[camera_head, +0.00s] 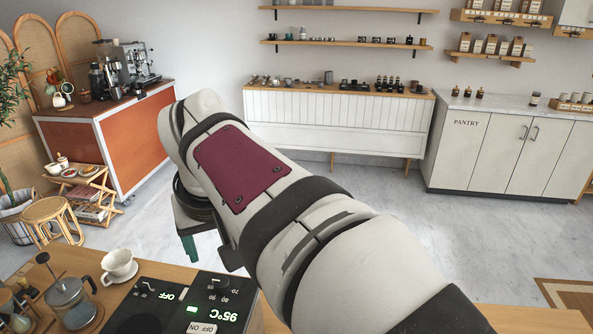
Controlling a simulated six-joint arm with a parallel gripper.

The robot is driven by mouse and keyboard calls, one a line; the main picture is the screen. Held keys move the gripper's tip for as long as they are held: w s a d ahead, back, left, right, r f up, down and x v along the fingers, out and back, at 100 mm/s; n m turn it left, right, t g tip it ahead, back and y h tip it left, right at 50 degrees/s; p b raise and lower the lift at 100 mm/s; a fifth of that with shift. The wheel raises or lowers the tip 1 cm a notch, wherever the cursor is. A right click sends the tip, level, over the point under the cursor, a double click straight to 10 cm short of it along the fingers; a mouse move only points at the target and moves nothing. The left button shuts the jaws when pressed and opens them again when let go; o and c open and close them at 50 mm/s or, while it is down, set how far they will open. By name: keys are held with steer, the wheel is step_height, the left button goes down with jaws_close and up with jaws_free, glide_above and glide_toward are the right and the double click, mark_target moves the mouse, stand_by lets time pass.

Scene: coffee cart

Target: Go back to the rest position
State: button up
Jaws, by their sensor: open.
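My arm reaches from the lower right up across the middle of the head view and bends down at its far end. My gripper (190,246) hangs below that bend, above the floor just beyond the counter's back edge. It is open, and a green finger shows under a dark grey body. The rest of it is hidden behind my own arm. I see nothing held in it.

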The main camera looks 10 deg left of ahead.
steer(key=s+d+f+m+g, duration=0.1)
steer(key=s+d+f+m, duration=0.15)
steer(key=d, duration=0.45)
steer(key=s+d+f+m+h, duration=0.1)
steer(key=s+d+f+m, duration=0.1)
steer(key=s+d+f, duration=0.3)
steer(key=s+d+m+g, duration=0.1)
steer(key=s+d+m, duration=0.15)
steer(key=d, duration=0.55)
steer(key=s+d+f+m+g, duration=0.1)
steer(key=s+d+f+m, duration=0.1)
steer(key=s, duration=0.3)
steer(key=s+d+f+m, duration=0.3)
steer(key=s+f, duration=0.2)
steer(key=shift+s+g, duration=0.4)
